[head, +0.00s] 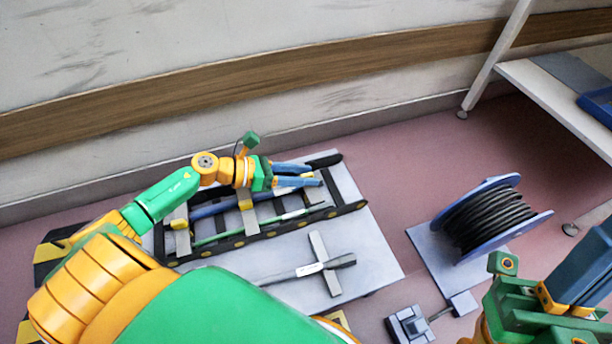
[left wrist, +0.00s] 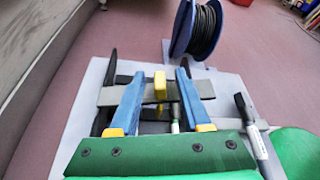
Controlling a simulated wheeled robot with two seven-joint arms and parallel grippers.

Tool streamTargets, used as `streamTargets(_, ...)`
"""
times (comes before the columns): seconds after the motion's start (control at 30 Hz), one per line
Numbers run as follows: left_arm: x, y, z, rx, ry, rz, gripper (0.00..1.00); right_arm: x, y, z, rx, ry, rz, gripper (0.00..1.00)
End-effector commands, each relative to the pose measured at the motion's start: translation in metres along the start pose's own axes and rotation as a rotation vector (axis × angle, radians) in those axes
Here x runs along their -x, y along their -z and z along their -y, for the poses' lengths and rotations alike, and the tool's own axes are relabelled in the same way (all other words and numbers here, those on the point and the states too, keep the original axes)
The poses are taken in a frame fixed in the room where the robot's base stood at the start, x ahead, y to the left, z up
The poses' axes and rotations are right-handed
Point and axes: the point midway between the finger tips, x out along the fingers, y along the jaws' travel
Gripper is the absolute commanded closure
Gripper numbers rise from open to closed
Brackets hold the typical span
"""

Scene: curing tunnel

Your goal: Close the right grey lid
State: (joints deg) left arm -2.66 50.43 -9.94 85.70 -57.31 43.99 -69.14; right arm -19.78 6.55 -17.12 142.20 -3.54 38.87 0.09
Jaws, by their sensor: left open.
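A black ladder-like tray (head: 273,228) lies on a pale board, with several grey lids with yellow parts across it. The left lid (head: 181,240) and the middle lid (head: 248,222) show in the head view. The right grey lid is mostly hidden there by my left gripper (head: 318,174). In the left wrist view a grey lid (left wrist: 202,87) with an upright yellow tab (left wrist: 160,86) lies between and beyond the blue fingers of my left gripper (left wrist: 158,75). The gripper is open. I cannot tell its contact with the lid. My right gripper (head: 580,275) is at lower right, partly cut off.
Blue and green cables (head: 205,239) run along the tray. A dark-handled tool (head: 340,262) lies on the board, crossing a grey bar. A black cable reel (head: 490,220) with blue flanges stands at right. A shelf (head: 560,100) is at upper right, a wall behind.

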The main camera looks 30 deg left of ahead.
Motion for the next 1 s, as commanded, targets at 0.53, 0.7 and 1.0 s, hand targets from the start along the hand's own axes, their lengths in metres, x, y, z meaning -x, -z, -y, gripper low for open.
streamTargets(0.53, -0.0109, -0.0003, 0.0, 0.002, -0.001, 0.001, 1.0, 0.001, -0.0003, -0.0006, -0.001, -0.001, -0.011, 1.0)
streamTargets(0.7, -0.0108, -0.0003, 0.0, 0.002, -0.001, 0.001, 1.0, 0.001, -0.0003, -0.0006, -0.001, -0.002, -0.011, 1.0)
streamTargets(1.0, -0.0108, -0.0003, 0.0, 0.002, -0.001, 0.001, 1.0, 0.0011, -0.0005, -0.0006, -0.001, -0.002, -0.01, 1.0)
